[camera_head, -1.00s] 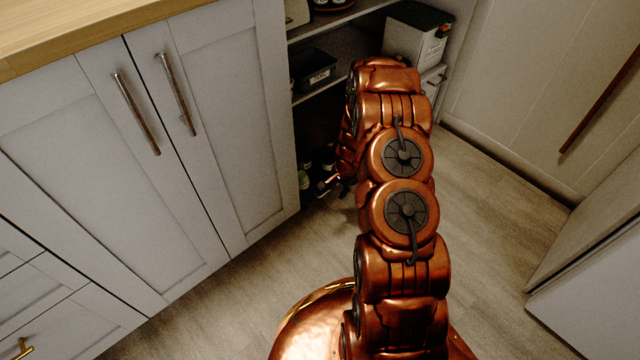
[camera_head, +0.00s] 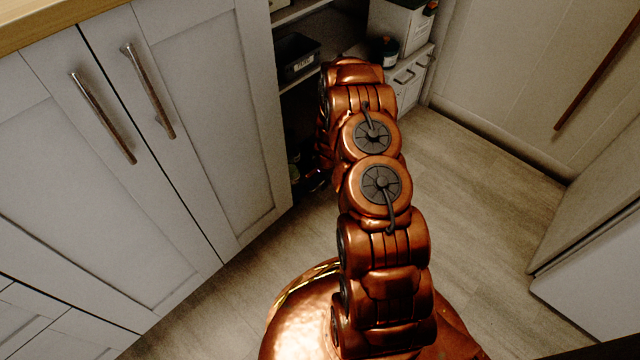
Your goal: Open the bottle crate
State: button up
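My copper-coloured arm reaches forward from the bottom of the picture toward the open shelf unit at the back. My gripper (camera_head: 315,181) is low in front of the shelf opening, at the far end of the arm. It is small, dark and mostly hidden by my arm, so its fingers cannot be made out. A few dark bottle shapes (camera_head: 295,172) show faintly in the shadow at the bottom of the shelf opening, just left of my gripper. I cannot make out the bottle crate itself; the arm and shadow cover that area.
White cabinet doors (camera_head: 190,110) with metal handles stand close on the left. A black labelled bin (camera_head: 297,57) sits on a shelf. A light box (camera_head: 396,28) and a dark jar (camera_head: 385,52) stand above small drawers (camera_head: 408,80). Floor (camera_head: 470,200) is clear to the right.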

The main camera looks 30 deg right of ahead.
jog(key=shift+w+f, duration=0.1)
jog(key=shift+f, duration=0.35)
grip_shut()
dwell(0.4)
